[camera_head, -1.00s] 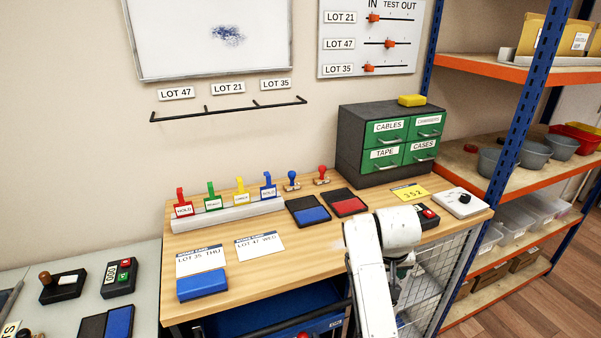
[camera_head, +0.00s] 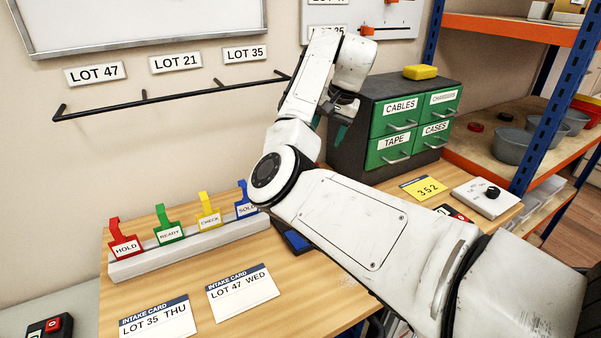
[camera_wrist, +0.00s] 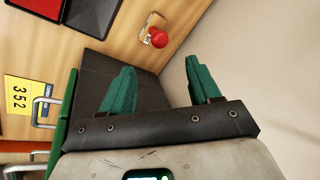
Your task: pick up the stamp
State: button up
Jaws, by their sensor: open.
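A red-handled stamp (camera_wrist: 157,38) with a small pale base shows at the top of the wrist view, on the wooden bench near the wall. My gripper (camera_wrist: 162,70) is open and empty. Its two green fingers are spread, and the stamp appears beyond the fingertips, between them in the picture and apart from them. In the head view my gripper (camera_head: 336,118) hangs in front of the drawer cabinet's left side, above the bench. My arm hides both the red stamp and the blue stamp there.
The wall is close on the other side. The tag rack (camera_head: 190,245), intake cards (camera_head: 243,292) and yellow 352 card (camera_head: 422,188) lie on the bench. A red ink pad (camera_wrist: 30,8) lies near the stamp.

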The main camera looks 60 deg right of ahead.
jog(key=shift+p+x, duration=0.6)
jog(key=shift+x, duration=4.7)
jog(key=shift+s+a, duration=0.1)
grip_shut()
